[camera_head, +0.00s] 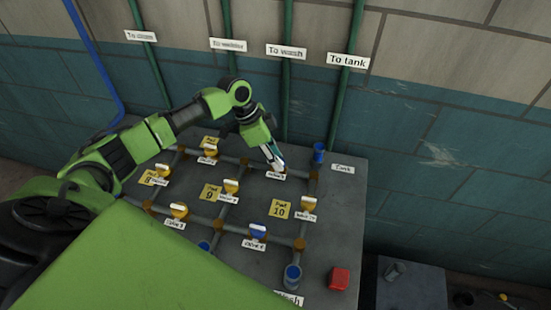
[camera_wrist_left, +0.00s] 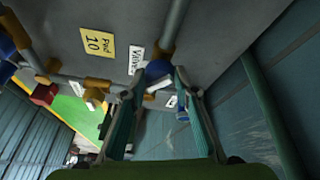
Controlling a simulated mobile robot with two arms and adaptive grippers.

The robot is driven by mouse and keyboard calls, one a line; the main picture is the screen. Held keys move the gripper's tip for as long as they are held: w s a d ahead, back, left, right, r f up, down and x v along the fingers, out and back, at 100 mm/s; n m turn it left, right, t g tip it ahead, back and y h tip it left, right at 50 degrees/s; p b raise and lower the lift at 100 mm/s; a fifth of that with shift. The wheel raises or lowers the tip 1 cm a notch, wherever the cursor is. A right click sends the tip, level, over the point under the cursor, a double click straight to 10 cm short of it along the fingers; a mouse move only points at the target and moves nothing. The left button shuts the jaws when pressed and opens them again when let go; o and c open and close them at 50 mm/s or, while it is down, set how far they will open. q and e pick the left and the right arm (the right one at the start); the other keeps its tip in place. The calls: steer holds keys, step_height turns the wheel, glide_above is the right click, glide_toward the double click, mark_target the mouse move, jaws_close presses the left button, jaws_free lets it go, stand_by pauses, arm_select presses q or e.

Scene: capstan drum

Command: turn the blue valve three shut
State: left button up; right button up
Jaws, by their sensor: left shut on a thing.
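The blue valve handle (camera_wrist_left: 157,69) shows between my fingertips in the left wrist view, beside a label (camera_wrist_left: 136,59) reading "Valve", its number unclear. My left gripper (camera_head: 276,162) reaches down to that valve at the back right of the grey panel in the head view and is shut on its handle. The fingers mostly hide the handle in the head view, so its angle is hard to tell. A small label (camera_head: 275,176) sits just in front of it. My right gripper is not in view.
Another blue valve (camera_head: 258,231) stands at the panel's front. Several yellow-handled valves, one at the right (camera_head: 308,204), stand on the pipe grid around the pad 10 sign (camera_head: 279,209). A blue cup-shaped fitting (camera_head: 319,150) stands close right of my gripper. A red box (camera_head: 339,279) sits front right.

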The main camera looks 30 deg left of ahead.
arm_select(q)
steer(key=m+b, duration=0.1)
steer(key=m, duration=0.1)
steer(key=m+g+b, duration=0.2)
steer(key=m, duration=0.1)
steer(key=shift+w+f+m, duration=0.1)
steer(key=shift+w+m, duration=0.2)
steer(key=shift+w+d+m+g+b, duration=0.1)
steer(key=shift+m+g+b, duration=0.5)
steer(key=shift+m, duration=0.55)
steer(key=shift+w+m+g+b, duration=0.1)
steer(key=shift+m+g+b, duration=0.3)
steer(key=shift+m+b, duration=0.6)
steer(key=shift+s+m, duration=0.1)
steer(key=shift+m, duration=0.15)
steer(key=o, duration=1.1)
steer(key=v, duration=1.2)
steer(key=shift+d, duration=0.15)
